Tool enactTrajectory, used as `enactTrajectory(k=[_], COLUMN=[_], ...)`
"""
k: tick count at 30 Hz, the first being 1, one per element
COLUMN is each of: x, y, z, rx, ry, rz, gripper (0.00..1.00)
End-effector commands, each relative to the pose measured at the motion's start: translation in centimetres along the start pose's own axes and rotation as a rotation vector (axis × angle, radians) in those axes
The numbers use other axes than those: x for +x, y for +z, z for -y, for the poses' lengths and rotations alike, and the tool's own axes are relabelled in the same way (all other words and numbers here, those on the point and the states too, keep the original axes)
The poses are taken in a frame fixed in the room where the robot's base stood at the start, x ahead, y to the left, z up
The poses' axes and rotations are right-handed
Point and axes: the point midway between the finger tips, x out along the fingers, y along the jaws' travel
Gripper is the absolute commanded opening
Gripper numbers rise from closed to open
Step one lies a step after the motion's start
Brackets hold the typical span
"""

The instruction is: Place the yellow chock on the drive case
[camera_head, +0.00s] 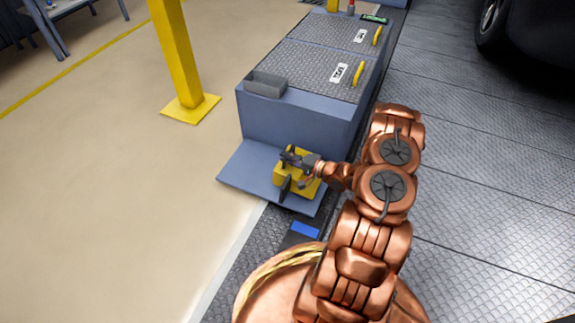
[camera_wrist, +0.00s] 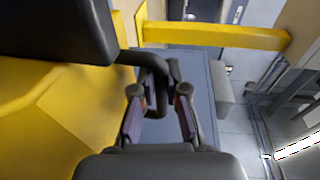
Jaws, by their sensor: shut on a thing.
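The yellow chock (camera_head: 310,187) is over the low blue-grey ledge at the near end of the drive case (camera_head: 297,121). I cannot tell whether it rests on the ledge or hangs just above it. My gripper (camera_head: 289,160) is at the chock's upper side. In the wrist view the chock (camera_wrist: 50,125) fills the left side, and its dark handle runs between the fingers of my gripper (camera_wrist: 158,98), which is shut on it. The drive case is a long blue-grey box with a tread-plate top. My gripper hides part of the chock.
A small grey open bin (camera_head: 265,87) sits on the case's near left corner. Yellow handles (camera_head: 357,74) and white labels mark its lids. A yellow post (camera_head: 176,60) stands to the left. A blue item (camera_head: 305,229) lies nearer me.

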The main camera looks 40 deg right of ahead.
Motion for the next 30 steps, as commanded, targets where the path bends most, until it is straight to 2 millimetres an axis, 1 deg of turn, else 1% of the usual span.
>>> enactTrajectory(k=[1,9,17,18,24,30], x=[0.1,0.4,0.3,0.3,0.3,0.4], y=[0.1,0.1,0.1,0.1,0.1,0.2], z=[-0.8,-3.4,-3.5,-3.5,-3.5,-3.5], rx=[0.000,0.000,0.001,0.001,0.001,0.000], ry=[0.000,0.000,0.002,0.002,0.002,0.001], rz=[0.000,-0.001,-0.003,-0.003,-0.001,0.000], gripper=[0.00,0.00,0.00,0.16,0.37,0.38])
